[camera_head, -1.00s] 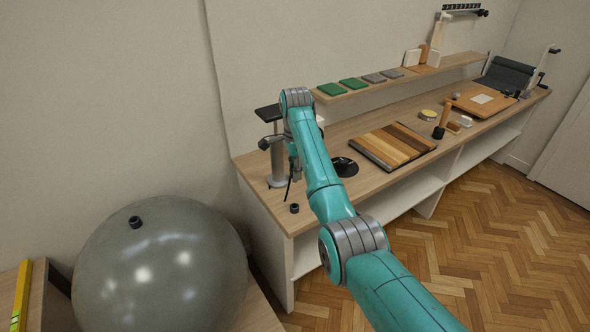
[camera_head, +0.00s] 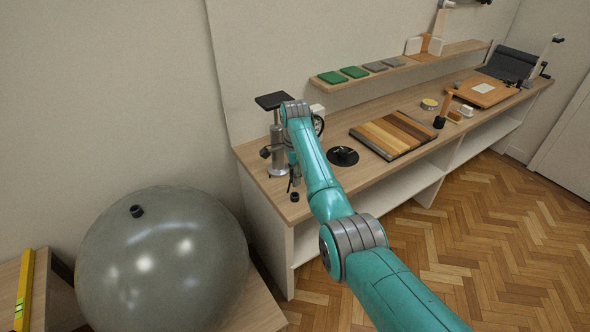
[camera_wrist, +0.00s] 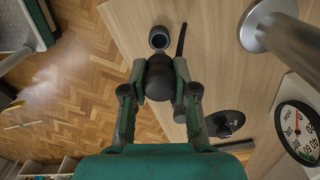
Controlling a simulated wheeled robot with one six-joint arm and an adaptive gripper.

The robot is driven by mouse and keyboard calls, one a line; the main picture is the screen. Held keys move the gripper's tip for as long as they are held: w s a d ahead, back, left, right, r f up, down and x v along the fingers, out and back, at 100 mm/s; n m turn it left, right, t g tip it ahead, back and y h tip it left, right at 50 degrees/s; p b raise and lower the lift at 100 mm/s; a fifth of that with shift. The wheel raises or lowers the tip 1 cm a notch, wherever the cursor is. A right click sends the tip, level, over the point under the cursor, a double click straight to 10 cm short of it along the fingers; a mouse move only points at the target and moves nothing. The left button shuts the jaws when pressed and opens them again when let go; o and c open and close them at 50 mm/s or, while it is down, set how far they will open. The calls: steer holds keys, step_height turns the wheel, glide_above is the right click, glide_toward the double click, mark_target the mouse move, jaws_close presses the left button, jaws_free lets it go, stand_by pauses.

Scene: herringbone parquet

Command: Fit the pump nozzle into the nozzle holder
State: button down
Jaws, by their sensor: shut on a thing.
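The pump nozzle (camera_wrist: 160,78) is a dark, rounded piece held between the two fingers of my gripper (camera_wrist: 160,70), which is shut on it. The nozzle holder (camera_wrist: 159,38) is a small black open ring on the bench just beyond the nozzle in the wrist view. In the head view, the holder (camera_head: 294,197) sits near the bench's front left corner. The nozzle appears apart from the holder, but its height above the bench is unclear. A dark hose (camera_wrist: 181,40) shows right of the holder. In the head view, my arm largely hides my gripper.
The pump's metal cylinder (camera_head: 278,150) and dial gauge (camera_wrist: 299,130) stand close by. A black round base (camera_head: 343,156) and striped board (camera_head: 393,134) lie rightward on the bench (camera_head: 420,105). A large grey ball (camera_head: 163,262) is at left.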

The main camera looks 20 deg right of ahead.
steer(key=shift+f, duration=1.5)
steer(key=shift+f, duration=1.65)
stand_by(0.4)
steer(key=c, duration=0.8)
jaws_free()
steer(key=shift+r, duration=0.1)
step_height(320, 180, up, 12)
steer(key=shift+f, duration=0.1)
